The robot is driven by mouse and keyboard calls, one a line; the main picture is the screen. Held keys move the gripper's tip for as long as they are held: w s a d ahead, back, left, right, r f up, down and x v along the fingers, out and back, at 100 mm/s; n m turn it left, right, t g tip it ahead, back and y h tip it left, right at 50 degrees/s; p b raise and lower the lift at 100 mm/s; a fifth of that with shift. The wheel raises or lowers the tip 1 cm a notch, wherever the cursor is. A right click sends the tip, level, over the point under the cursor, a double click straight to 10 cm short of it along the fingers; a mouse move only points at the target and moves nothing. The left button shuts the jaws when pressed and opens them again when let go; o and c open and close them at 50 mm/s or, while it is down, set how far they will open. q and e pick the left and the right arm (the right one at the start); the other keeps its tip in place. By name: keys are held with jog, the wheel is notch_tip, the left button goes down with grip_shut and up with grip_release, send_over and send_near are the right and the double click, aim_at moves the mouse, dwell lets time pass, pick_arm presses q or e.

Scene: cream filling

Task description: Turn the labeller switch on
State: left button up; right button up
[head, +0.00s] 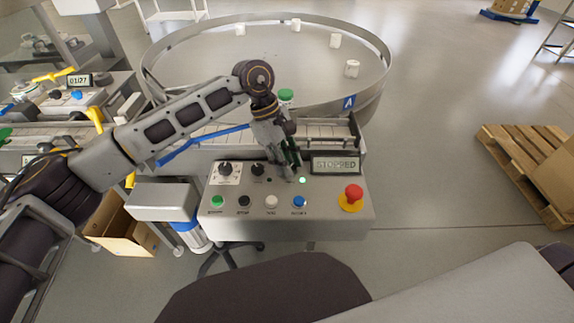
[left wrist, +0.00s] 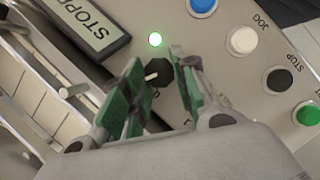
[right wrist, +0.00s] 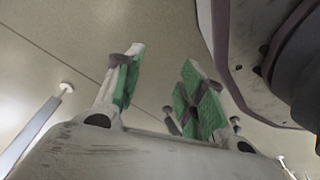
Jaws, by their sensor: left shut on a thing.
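A black rotary switch knob (left wrist: 157,73) with a pale pointer line sits on the grey control panel (head: 330,222). My left gripper (head: 290,175) reaches down onto the panel and hides this knob in the head view. In the left wrist view the green-padded fingers of the left gripper (left wrist: 157,60) are shut on the knob, one on each side. The label by the knob is mostly covered. A lit green lamp (left wrist: 155,40) is close to the knob. My right gripper (right wrist: 163,75) is open and empty, away from the panel.
The panel display (head: 336,165) reads STOPPED. Two more black knobs stand left of the gripper, one here (head: 257,169). A front row has green, black, white and blue buttons (head: 299,202). A red emergency stop (head: 352,194) is at right. A conveyor and round table lie behind.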

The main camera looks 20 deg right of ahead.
pick_arm(q)
jog(key=shift+m+b, duration=0.45)
jog(key=shift+m, duration=0.15)
pick_arm(e)
jog(key=shift+w+a+r, duration=0.35)
jog(key=shift+w+r, duration=0.05)
jog(key=shift+r, duration=0.25)
jog(key=shift+w+a+r, duration=0.3)
jog(key=shift+w+r, duration=0.05)
jog(key=shift+r, duration=0.3)
pick_arm(q)
jog(key=o, duration=1.1)
jog(key=shift+c, duration=0.2)
jog(key=shift+w, duration=0.1)
jog(key=v, duration=1.2)
jog(key=shift+d, duration=0.3)
jog(key=shift+w, duration=0.1)
